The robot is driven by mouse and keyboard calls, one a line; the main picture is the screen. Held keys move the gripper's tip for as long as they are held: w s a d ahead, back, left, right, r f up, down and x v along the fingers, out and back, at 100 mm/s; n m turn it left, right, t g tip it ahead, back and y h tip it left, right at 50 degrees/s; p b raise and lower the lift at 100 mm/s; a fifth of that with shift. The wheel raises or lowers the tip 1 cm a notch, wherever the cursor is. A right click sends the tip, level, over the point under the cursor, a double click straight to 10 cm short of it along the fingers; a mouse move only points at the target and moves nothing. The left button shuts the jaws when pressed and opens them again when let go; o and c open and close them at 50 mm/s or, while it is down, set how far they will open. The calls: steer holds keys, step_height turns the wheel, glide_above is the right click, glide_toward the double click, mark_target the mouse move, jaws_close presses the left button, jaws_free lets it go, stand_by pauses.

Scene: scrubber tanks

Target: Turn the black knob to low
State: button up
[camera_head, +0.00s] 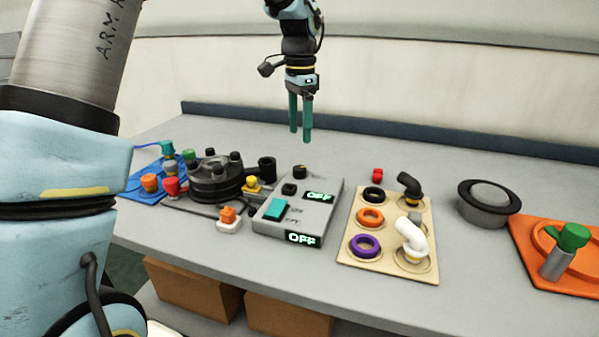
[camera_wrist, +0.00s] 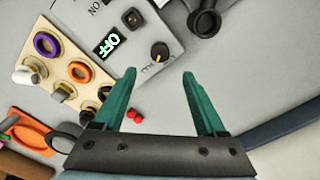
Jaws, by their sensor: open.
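The black knob (camera_head: 300,171) stands at the back edge of the grey control box (camera_head: 272,232). In the wrist view the knob (camera_wrist: 160,52) shows a yellow-orange pointer mark, with small lettering beside it too blurred to read. A small display (camera_head: 319,196) on the box, near the knob, reads OFF in green. My gripper (camera_head: 300,135) hangs above the table behind the box, fingers pointing down. It is open and empty. In the wrist view its teal fingertips (camera_wrist: 159,76) are apart, with the knob seen beyond the gap between them.
The box also carries a black switch (camera_head: 289,189), a teal button (camera_head: 275,210) and a second OFF display (camera_head: 302,239). A dark round device (camera_head: 215,182) is left; a beige board with rings (camera_head: 346,250) is right. The table behind the box is mostly clear.

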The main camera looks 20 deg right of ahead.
mark_target(300, 167)
step_height(300, 167, down, 10)
steer(key=shift+f+p, duration=0.1)
steer(key=shift+p, duration=0.65)
jaws_close()
